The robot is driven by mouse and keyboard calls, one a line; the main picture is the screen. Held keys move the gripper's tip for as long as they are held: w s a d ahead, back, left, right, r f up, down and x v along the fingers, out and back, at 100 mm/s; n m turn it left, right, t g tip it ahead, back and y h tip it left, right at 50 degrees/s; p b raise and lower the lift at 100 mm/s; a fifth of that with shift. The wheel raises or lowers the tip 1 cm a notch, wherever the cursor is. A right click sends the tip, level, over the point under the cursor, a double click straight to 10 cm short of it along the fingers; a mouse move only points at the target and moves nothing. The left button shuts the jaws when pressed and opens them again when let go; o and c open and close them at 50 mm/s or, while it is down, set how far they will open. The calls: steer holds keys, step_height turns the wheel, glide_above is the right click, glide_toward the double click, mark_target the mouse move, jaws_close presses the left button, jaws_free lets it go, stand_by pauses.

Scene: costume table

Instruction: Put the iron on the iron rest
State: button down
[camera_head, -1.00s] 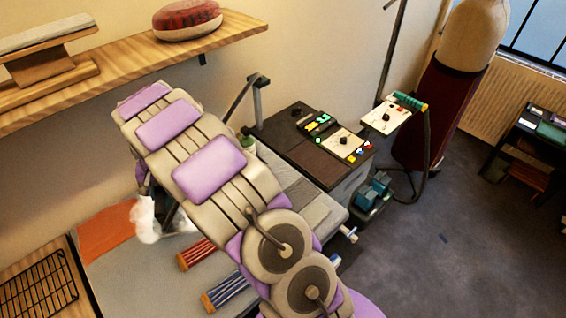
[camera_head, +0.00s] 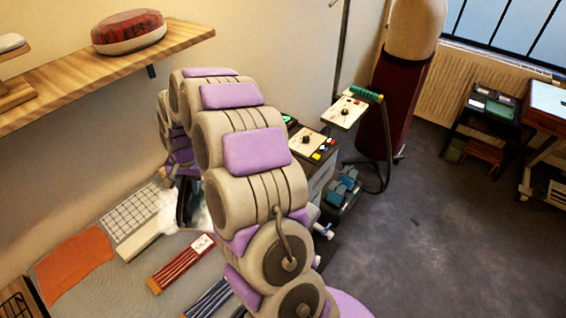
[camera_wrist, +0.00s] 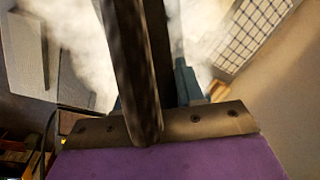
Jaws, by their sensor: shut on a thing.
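My gripper (camera_head: 186,205) is at the far end of my arm, above the grey worktop, with white steam around it. In the wrist view it is shut on the iron, seen as teal-blue parts (camera_wrist: 187,82) behind the dark fingers. The iron's soleplate is hidden, and in the head view my arm and the steam mostly cover it. A dark wire rack in a wooden frame (camera_head: 18,304), cut off at the lower left, may be the iron rest; I cannot tell for sure. The iron is well to the right of it, apart from it.
An orange cloth (camera_head: 72,265), a white gridded board (camera_head: 130,218) and red and blue striped bundles (camera_head: 183,265) (camera_head: 212,300) lie on the worktop. A wooden shelf with a red cushion (camera_head: 128,32) overhangs the back. Control boxes (camera_head: 312,148) stand right of my arm.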

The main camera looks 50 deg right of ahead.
steer(key=s+d+f+m+h+p, duration=0.1)
steer(key=s+d+m+p, duration=0.15)
steer(key=d+m, duration=0.6)
steer(key=s+d+f+m+h+p, duration=0.1)
steer(key=s+d+m, duration=0.2)
steer(key=d+m, duration=0.55)
steer(key=s+d+f+m+g+h+p, duration=0.15)
steer(key=s+d+f+m, duration=0.35)
steer(key=s+d+m, duration=0.55)
steer(key=w+d+f+n+b, duration=0.1)
steer(key=w+d+b, duration=0.2)
steer(key=w+d, duration=0.8)
steer(key=shift+w+d+n, duration=0.15)
steer(key=shift+d+n, duration=0.2)
steer(key=shift+d, duration=0.75)
